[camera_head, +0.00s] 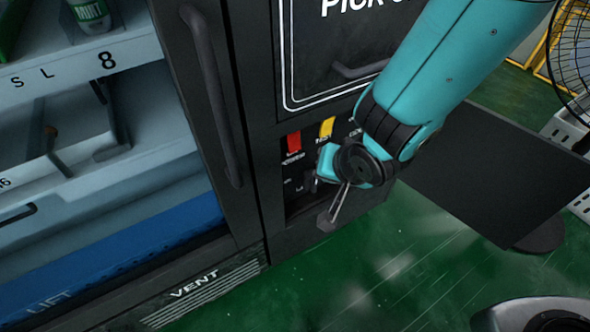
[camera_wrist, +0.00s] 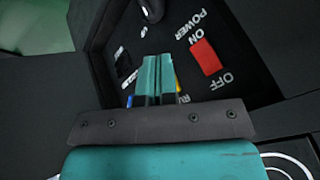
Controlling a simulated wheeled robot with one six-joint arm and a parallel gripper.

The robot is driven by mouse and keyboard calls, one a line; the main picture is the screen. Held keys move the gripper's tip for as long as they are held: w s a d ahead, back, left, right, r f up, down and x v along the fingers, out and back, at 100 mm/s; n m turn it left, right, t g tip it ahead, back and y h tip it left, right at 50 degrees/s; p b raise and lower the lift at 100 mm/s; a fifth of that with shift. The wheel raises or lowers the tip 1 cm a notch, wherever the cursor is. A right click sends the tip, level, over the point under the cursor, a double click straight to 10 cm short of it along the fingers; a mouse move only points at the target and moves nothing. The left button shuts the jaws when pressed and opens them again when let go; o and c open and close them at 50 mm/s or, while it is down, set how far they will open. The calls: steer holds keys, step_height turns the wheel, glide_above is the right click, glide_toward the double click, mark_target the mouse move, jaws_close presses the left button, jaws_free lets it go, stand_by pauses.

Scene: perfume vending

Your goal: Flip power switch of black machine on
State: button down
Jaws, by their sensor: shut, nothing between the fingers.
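The power switch is a red block on the control panel of the black machine (camera_head: 255,205). The red switch (camera_head: 293,143) shows left of my gripper (camera_head: 326,165) in the head view. In the wrist view the red switch (camera_wrist: 207,57) sits between the words ON and OFF, with POWER beside ON, all appearing turned over. Which way it is tipped I cannot tell. My gripper (camera_wrist: 157,62) is shut and empty, its teal fingers together in front of the panel, left of the red switch in the wrist view and apart from it. The fingers hide part of the panel.
A yellow switch (camera_head: 327,127) is right of the red one. A vertical handle (camera_head: 207,90) and shelves stand at left. A grey protruding part (camera_head: 328,221) is below my gripper. A dark flat panel (camera_head: 500,165) and fan (camera_head: 572,45) are at right. Green floor (camera_head: 400,270) lies open.

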mark_target(294, 140)
steer(key=f, duration=0.3)
steer(key=shift+w+a+t, duration=0.15)
steer(key=shift+a+t, duration=0.15)
steer(key=shift+a, duration=0.05)
steer(key=shift+w, duration=0.1)
steer(key=w+a+f, duration=0.1)
steer(key=w+a, duration=0.3)
steer(key=w, duration=0.3)
steer(key=shift+a+f+b, duration=0.15)
steer(key=shift+a+b, duration=0.25)
steer(key=shift+b, duration=0.05)
stand_by(1.6)
steer(key=shift+w+a, duration=0.25)
steer(key=shift+w, duration=0.1)
steer(key=shift+w+a+f, duration=0.1)
steer(key=shift+w+a, duration=0.1)
steer(key=shift+w, duration=0.1)
stand_by(0.6)
steer(key=shift+s+d, duration=0.1)
steer(key=shift+s, duration=0.05)
steer(key=shift+s+d, duration=0.35)
steer(key=shift+s, duration=0.2)
